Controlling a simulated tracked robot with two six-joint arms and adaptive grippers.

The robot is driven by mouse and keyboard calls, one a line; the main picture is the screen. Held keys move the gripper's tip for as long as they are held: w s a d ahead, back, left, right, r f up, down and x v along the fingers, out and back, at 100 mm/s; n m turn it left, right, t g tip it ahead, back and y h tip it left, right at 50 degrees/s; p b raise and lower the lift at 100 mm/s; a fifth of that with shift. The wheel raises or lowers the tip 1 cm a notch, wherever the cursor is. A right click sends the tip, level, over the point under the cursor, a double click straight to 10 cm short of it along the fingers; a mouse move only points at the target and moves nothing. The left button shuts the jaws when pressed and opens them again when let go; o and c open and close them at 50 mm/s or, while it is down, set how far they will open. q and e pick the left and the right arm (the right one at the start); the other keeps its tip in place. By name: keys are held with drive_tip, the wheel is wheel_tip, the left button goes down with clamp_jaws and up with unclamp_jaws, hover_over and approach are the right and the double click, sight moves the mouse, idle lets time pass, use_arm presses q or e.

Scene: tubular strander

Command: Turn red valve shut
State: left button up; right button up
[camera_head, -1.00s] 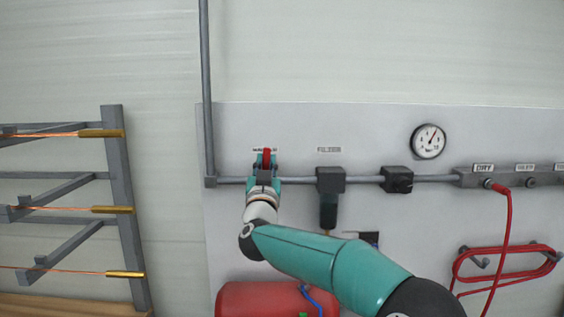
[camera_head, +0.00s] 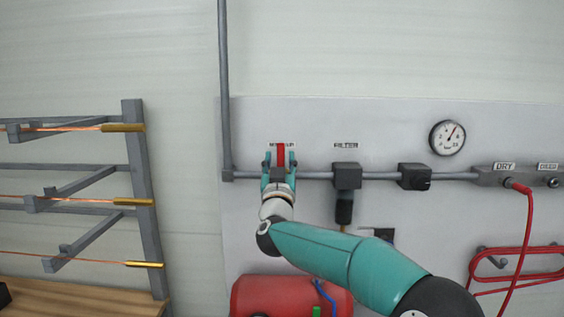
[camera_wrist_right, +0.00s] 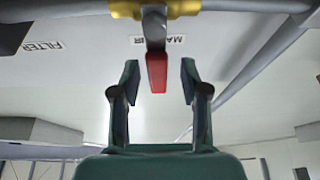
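The red valve handle (camera_head: 281,153) is on the grey wall pipe, below a small label, and stands roughly upright in the head view. In the right wrist view the red handle (camera_wrist_right: 157,72) extends from a grey stem below a yellow fitting (camera_wrist_right: 165,8). My right gripper (camera_head: 280,158) is in front of the valve, with one finger on each side of the handle. In the right wrist view my right gripper (camera_wrist_right: 159,80) is open, with visible gaps beside the handle. The lower valve is hidden behind the gripper in the head view. My left gripper is not in view.
A filter (camera_head: 347,177), a black knob (camera_head: 414,177) and a gauge (camera_head: 447,138) are right of the valve. A red hose (camera_head: 525,230) hangs at far right. A red tank (camera_head: 260,294) is below. A grey rack (camera_head: 141,190) with copper wires stands left.

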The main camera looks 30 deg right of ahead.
drive_tip(key=shift+s+r, duration=0.15)
drive_tip(key=v, duration=1.2)
idle(0.4)
